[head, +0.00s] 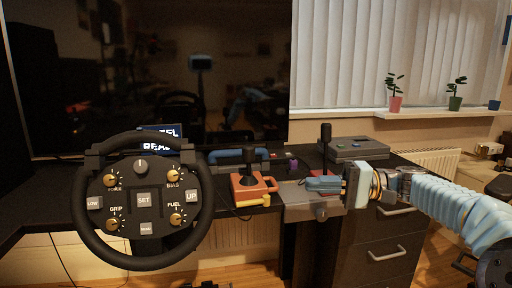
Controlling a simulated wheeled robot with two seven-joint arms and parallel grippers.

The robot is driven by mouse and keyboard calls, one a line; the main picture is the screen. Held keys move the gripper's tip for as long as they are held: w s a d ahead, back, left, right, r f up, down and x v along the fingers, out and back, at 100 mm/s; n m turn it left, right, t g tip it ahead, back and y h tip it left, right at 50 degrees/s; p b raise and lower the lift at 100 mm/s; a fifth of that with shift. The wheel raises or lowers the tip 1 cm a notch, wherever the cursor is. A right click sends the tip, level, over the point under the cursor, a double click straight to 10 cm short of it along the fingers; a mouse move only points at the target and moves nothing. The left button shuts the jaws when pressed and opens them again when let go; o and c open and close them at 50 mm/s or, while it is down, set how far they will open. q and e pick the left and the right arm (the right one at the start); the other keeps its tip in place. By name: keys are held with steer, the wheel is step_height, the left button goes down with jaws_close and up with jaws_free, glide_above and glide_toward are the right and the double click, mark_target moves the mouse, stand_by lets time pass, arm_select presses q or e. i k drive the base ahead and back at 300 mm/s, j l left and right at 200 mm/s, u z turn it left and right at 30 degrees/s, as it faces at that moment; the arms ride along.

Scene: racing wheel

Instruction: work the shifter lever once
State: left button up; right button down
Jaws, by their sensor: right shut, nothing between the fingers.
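A black upright lever with a thick knob (326,133) stands on a grey base plate (295,199) at the desk's front edge, right of centre; it looks like the shifter. My right gripper (312,185) reaches in from the right, with its blue fingers pointing left. It is shut and empty, just in front of the lever's lower shaft, and hides the foot of the lever. I cannot tell whether the fingers touch the shaft. A second black stick (247,158) stands on an orange base (250,190) to the left. My left gripper is out of view.
A black racing wheel (143,199) with knobs and buttons fills the left front. A large dark screen (150,70) stands behind. A grey box (355,149) with buttons lies behind the lever. Drawers (380,240) are below; potted plants (395,102) stand on the sill.

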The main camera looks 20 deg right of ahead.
mark_target(249, 151)
steer(key=l+u, duration=0.3)
steer(key=l, duration=0.4)
steer(key=l+u, duration=0.25)
steer(key=l, duration=0.5)
steer(key=k+l+u, duration=0.1)
steer(key=l+u, duration=0.2)
steer(key=l, duration=0.4)
steer(key=l+u, duration=0.2)
steer(key=l, duration=0.35)
steer(key=k+l+u, duration=0.1)
steer(key=l+u, duration=0.15)
steer(key=l, duration=0.3)
steer(key=i+u, duration=0.25)
steer(key=i, duration=0.35)
